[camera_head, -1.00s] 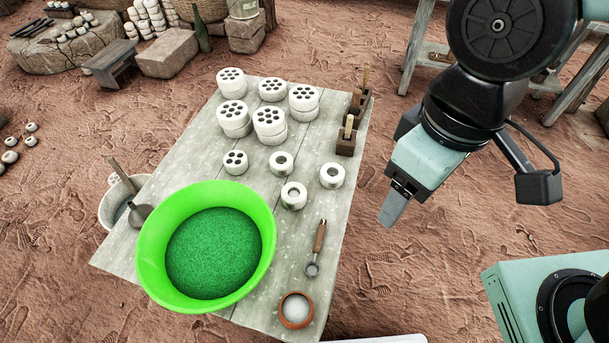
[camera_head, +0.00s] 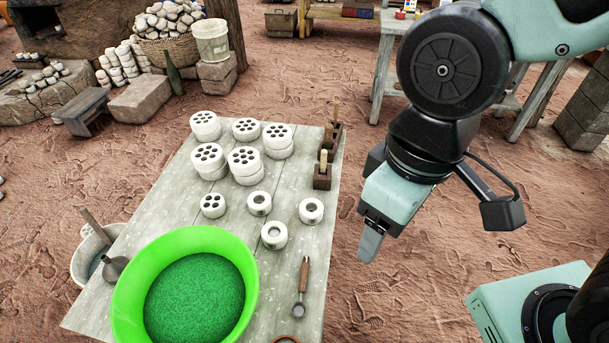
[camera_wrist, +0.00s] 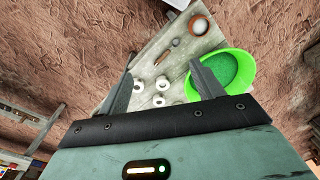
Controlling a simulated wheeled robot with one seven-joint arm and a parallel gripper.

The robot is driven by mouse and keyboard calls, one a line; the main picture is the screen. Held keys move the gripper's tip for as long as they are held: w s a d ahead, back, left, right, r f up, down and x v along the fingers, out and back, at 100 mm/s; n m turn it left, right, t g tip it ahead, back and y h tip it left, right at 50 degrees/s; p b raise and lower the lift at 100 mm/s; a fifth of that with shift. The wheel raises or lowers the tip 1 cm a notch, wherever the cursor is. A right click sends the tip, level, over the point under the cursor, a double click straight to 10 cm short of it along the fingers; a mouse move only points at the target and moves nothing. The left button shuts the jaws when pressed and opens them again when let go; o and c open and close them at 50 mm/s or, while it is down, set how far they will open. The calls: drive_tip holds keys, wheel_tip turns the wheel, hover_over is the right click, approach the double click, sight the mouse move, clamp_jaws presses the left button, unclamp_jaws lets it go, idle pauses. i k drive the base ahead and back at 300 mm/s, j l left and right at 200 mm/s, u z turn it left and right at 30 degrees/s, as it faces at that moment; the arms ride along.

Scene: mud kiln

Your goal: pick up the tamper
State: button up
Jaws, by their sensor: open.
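Two dark brown blocks with upright pale wooden handles stand along the table's right edge. The nearer block (camera_head: 322,181) and the farther block (camera_head: 330,142) look like tampers or holders with tampers in them; I cannot tell which. My gripper (camera_head: 371,248) hangs to the right of the table and nearer than the blocks, pointing down, touching nothing. In the wrist view, my gripper (camera_wrist: 161,68) shows its two fingers wide apart with nothing held between them. The blocks are not clearly visible in the wrist view.
The grey plank table (camera_head: 285,250) holds several white perforated discs (camera_head: 244,162), white rings (camera_head: 273,236), a wooden-handled scoop (camera_head: 302,285) and a green bowl (camera_head: 125,310). A bucket (camera_head: 88,258) stands at its left.

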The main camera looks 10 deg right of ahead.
sight(329, 128)
drive_tip(key=i+l+u, duration=0.1)
drive_tip(key=u, duration=0.4)
drive_tip(key=l+u, duration=0.2)
drive_tip(key=u, duration=0.3)
drive_tip(key=i+l+u, duration=0.15)
drive_tip(key=l+u, duration=0.2)
drive_tip(key=l, duration=0.7)
drive_tip(key=l+u, duration=0.4)
drive_tip(key=l, duration=1.85)
